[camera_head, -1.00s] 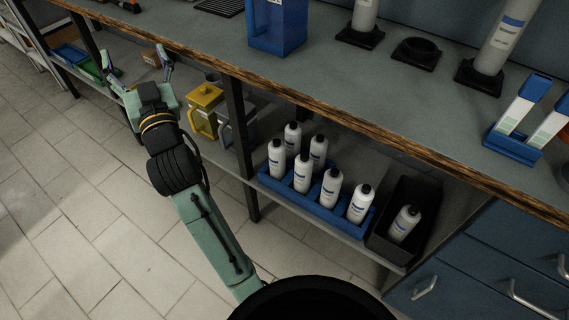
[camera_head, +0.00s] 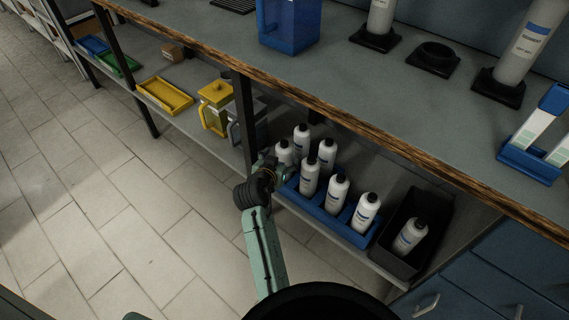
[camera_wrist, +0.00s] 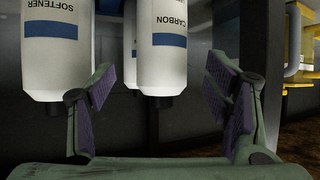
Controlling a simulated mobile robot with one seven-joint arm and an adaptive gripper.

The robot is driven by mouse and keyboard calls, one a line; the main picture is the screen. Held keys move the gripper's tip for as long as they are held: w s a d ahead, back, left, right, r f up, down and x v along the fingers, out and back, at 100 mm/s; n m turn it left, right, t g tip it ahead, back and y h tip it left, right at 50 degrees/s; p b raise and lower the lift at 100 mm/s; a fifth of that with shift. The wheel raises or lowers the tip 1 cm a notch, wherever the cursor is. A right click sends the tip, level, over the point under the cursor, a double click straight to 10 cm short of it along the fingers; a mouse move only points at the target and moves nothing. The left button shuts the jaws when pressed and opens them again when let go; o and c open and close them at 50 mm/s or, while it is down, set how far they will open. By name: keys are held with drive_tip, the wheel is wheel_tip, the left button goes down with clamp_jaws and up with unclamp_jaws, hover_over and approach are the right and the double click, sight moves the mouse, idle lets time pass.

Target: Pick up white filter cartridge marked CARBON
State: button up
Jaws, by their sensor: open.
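The white cartridge marked CARBON (camera_wrist: 162,45) has a blue band and shows upside down in the wrist view, between and beyond my spread fingers. My gripper (camera_wrist: 163,85) is open and empty, with no visible contact on it. A similar cartridge marked SOFTENER (camera_wrist: 57,45) stands beside it, behind the left finger. In the head view my gripper (camera_head: 270,165) is at the left end of the blue rack (camera_head: 330,218), close to the leftmost white cartridge (camera_head: 284,153). Labels are too small to read there, and my fingers are hard to make out.
The cartridges stand on a low shelf under the worktop (camera_head: 335,75). A table leg (camera_head: 244,120) and grey jug (camera_head: 258,122) are close left, with a yellow jug (camera_head: 215,107) beyond. A black bin (camera_head: 420,215) holds one tilted cartridge. Floor in front is clear.

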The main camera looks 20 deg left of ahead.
drive_tip(key=x, duration=0.2)
drive_tip(key=p+x, duration=0.1)
drive_tip(key=x, duration=0.1)
drive_tip(key=shift+w+a+r, duration=0.1)
drive_tip(key=shift+w+r, duration=0.15)
drive_tip(key=shift+w+f, duration=0.35)
drive_tip(key=shift+w, duration=0.1)
drive_tip(key=shift+c, duration=0.5)
clamp_jaws()
drive_tip(key=shift+r, duration=0.1)
